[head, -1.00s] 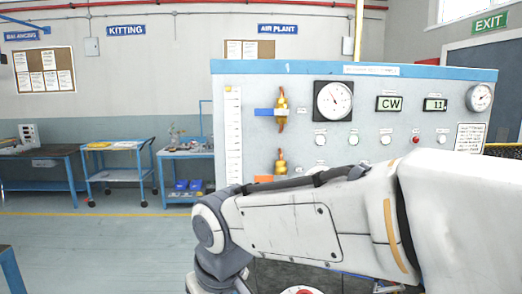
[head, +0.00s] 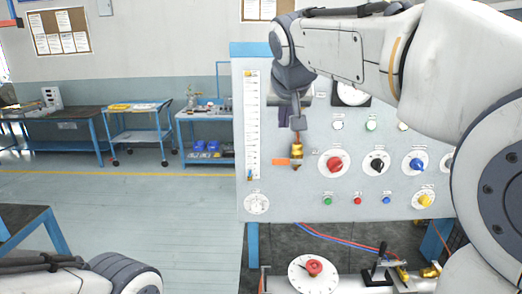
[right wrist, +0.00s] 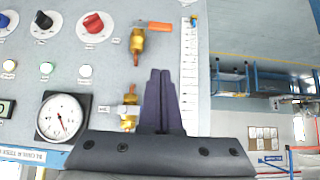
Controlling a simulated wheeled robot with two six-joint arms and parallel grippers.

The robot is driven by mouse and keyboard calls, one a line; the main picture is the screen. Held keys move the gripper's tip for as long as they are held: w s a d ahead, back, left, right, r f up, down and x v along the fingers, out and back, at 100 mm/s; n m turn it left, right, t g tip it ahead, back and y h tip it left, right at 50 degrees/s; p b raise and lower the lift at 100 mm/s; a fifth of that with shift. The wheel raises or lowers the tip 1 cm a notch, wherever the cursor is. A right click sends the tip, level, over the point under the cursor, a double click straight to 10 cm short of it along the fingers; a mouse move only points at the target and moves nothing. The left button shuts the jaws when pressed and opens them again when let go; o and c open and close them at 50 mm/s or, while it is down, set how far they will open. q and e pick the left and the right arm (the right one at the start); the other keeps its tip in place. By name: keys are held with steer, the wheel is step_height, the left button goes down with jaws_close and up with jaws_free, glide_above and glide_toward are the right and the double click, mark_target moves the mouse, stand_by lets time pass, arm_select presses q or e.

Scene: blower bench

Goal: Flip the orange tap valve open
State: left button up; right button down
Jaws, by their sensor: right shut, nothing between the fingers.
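The orange tap handle (head: 283,161) sticks out to the left, level, from a brass valve (head: 297,152) on the upright panel. In the right wrist view, which looks upside down, the orange handle (right wrist: 155,25) lies beyond the fingertips. My right gripper (head: 284,122) is shut and empty, pointing down, above the orange handle and apart from it in the picture. Its dark fingers also show in the right wrist view (right wrist: 160,75). How far they stand from the panel I cannot tell. My left gripper is out of view; only my left arm shows at the lower left.
A second brass valve (right wrist: 128,118) stands close to my right fingers in the right wrist view. A red knob (head: 334,163), a black knob (head: 377,164) and a blue knob (head: 416,163) sit right of the orange tap. A white scale strip (head: 252,125) runs along the left.

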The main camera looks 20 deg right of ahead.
steer(key=p, duration=0.3)
glide_above(281, 162)
steer(key=s, duration=0.2)
step_height(281, 162, down, 6)
steer(key=f, duration=0.4)
steer(key=shift+w+a+f, duration=0.2)
steer(key=shift+w+a, duration=0.15)
